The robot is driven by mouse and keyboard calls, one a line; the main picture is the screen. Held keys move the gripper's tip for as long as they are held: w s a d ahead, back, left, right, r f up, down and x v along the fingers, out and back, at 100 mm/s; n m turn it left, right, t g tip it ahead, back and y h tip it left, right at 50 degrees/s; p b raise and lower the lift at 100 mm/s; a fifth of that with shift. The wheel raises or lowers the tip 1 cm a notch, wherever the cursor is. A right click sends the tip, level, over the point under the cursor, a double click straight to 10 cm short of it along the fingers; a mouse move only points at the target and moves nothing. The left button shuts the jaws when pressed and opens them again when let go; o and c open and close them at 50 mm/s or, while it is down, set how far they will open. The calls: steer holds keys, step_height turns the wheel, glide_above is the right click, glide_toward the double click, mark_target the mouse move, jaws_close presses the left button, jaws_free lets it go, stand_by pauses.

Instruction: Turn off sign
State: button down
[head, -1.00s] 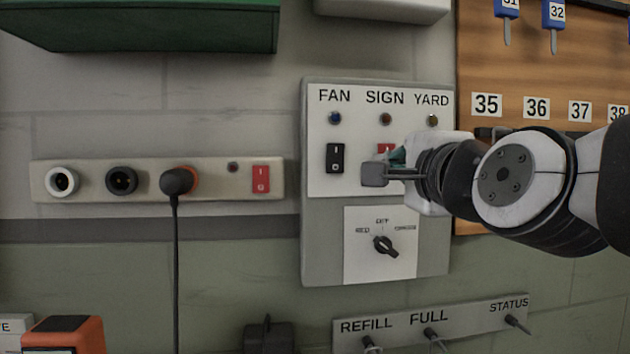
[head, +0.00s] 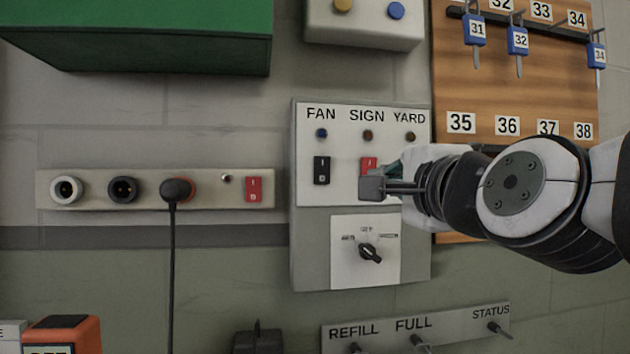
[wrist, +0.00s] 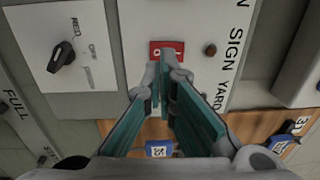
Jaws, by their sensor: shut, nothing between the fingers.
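The grey panel (head: 306,250) carries FAN, SIGN and YARD labels, each with a small lamp. The red SIGN rocker switch (head: 368,164) sits under the brownish, dark-looking SIGN lamp (head: 368,135). In the head view my gripper (head: 372,188) covers the switch's lower part and hides the YARD switch. In the wrist view the red switch (wrist: 158,46) lies just beyond the tips of my gripper (wrist: 165,72), which overlap its edge. The SIGN lamp (wrist: 210,49) is beside it. My fingers are together and empty. I cannot tell whether they touch the switch.
The black FAN switch (head: 321,170) is left of the SIGN switch, and a rotary knob (head: 370,252) is below. A socket strip (head: 213,190) with a plugged cable is at left. A wooden key board (head: 450,80) with blue-tagged keys is at right.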

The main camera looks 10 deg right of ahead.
steer(key=s, duration=0.9)
steer(key=shift+f+p, duration=0.35)
steer(key=shift+f, duration=0.05)
steer(key=s+a+f+n+g+y, duration=0.15)
steer(key=f+n+g, duration=0.35)
steer(key=f, duration=0.5)
steer(key=s+a+f+n+g, duration=0.15)
steer(key=f+n+g, duration=0.35)
steer(key=f, duration=0.5)
steer(key=s+d+f+n+g+h, duration=0.25)
steer(key=s+f+n+g, duration=0.5)
steer(key=s+f, duration=0.55)
step_height(320, 180, up, 17)
steer(key=s+t+y+p, duration=0.1)
steer(key=t+p, duration=0.2)
steer(key=p, duration=1)
steer(key=shift+d+r, duration=0.15)
steer(key=shift+d, duration=0.25)
steer(key=shift+s+n, duration=0.1)
steer(key=shift+n, duration=0.15)
